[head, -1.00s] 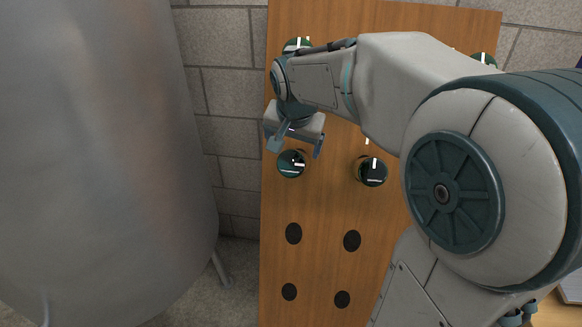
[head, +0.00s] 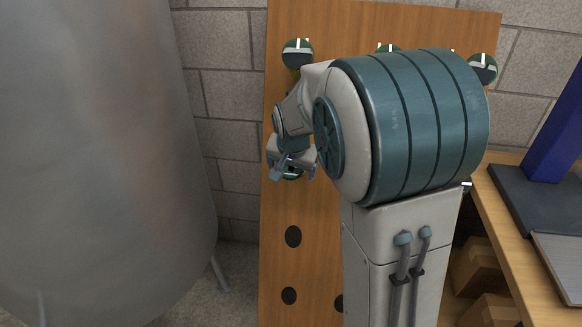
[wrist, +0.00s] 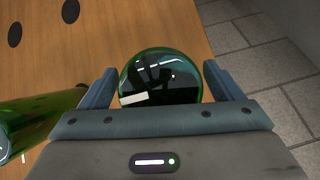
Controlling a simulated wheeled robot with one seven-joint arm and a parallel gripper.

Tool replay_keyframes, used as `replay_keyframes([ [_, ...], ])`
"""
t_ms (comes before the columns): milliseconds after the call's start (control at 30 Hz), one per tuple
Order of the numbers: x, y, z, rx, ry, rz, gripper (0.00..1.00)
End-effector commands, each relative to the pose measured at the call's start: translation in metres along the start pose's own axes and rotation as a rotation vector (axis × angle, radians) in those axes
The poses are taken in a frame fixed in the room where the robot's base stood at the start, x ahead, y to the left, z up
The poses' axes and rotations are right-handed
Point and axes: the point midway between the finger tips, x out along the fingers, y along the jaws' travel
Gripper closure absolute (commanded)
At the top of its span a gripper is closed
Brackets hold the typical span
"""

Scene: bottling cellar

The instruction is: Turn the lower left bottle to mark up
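The lower left bottle is a round green bottle end in the wooden rack (head: 335,20). In the head view my gripper (head: 291,172) covers most of it. In the wrist view the bottle (wrist: 165,72) sits between the two fingers of my gripper (wrist: 160,78), with narrow gaps at its sides, so the fingers look open around it. Its white mark (wrist: 134,98) lies at the lower left of the dark disc in the wrist view, toward the neighbouring bottle (wrist: 40,115). That neighbour is hidden behind my arm in the head view.
Upper-row bottles (head: 298,53) and (head: 483,68) show above my arm. Empty dark holes (head: 293,237) lie below. A large metal tank (head: 100,150) stands close on the left. A wooden bench (head: 500,245) with a blue post (head: 560,130) is at the right.

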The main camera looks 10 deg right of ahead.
Motion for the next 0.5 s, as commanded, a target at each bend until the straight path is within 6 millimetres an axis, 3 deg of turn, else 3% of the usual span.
replay_keyframes([
  [33, -0.0001, -0.0001, 0.0001, 0.0, 0.0, 0.0, 0.27],
  [133, -0.0002, -0.0001, 0.0001, 0.0, 0.0, 0.0, 0.55],
  [167, -0.0002, -0.0001, 0.0001, 0.0, 0.0, 0.0, 0.58],
  [500, -0.001, -0.0003, -0.0001, -0.032, -0.001, 0.017, 0.58],
])
